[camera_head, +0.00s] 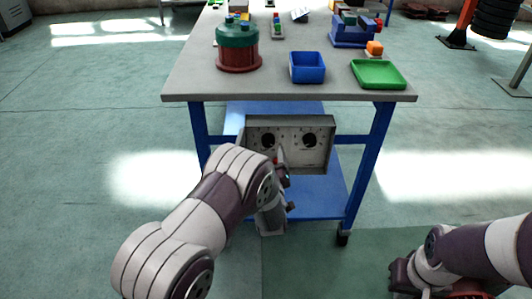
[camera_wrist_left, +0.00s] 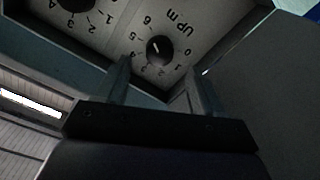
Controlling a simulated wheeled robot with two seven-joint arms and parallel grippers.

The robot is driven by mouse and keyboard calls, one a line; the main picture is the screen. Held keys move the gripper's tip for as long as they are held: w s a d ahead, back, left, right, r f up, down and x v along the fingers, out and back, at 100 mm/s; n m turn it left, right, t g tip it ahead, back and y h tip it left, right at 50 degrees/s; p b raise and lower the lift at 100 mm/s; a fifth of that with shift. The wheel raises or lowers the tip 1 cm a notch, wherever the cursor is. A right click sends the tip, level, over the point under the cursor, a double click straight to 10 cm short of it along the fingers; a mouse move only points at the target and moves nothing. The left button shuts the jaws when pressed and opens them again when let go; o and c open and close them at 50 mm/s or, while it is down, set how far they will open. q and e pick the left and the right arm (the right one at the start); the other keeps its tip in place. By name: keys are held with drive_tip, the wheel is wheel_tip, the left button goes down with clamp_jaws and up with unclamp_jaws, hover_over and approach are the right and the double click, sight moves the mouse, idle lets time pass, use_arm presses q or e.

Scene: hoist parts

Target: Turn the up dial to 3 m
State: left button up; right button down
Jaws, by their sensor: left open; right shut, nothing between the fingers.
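A grey panel box (camera_head: 328,150) with a left dial (camera_head: 268,140) and a right dial (camera_head: 309,140) stands below the table top. In the left wrist view, the up dial (camera_wrist_left: 159,49) is a black knob ringed by the numbers 0 to 6 and the label "UP m". A small white mark shows on it; which number it meets I cannot tell clearly. My left gripper (camera_head: 282,158) is in front of the panel. In its wrist view the fingers (camera_wrist_left: 158,82) are apart and empty, the knob just beyond their tips. My right gripper's jaws are not visible.
A second dial (camera_wrist_left: 75,4) is cut off in the left wrist view. The table (camera_head: 190,85) above holds a green and red drum (camera_head: 238,52), a blue bin (camera_head: 307,68) and a green tray (camera_head: 378,74). Its blue legs (camera_head: 366,165) flank the panel. My right arm (camera_head: 470,252) is low at right.

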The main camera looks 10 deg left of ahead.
sight(268, 144)
use_arm(q)
drive_tip(key=b+x, duration=0.1)
drive_tip(key=x, duration=0.4)
drive_tip(key=shift+w, duration=0.2)
drive_tip(key=c, duration=1.1)
drive_tip(key=shift+o, duration=0.2)
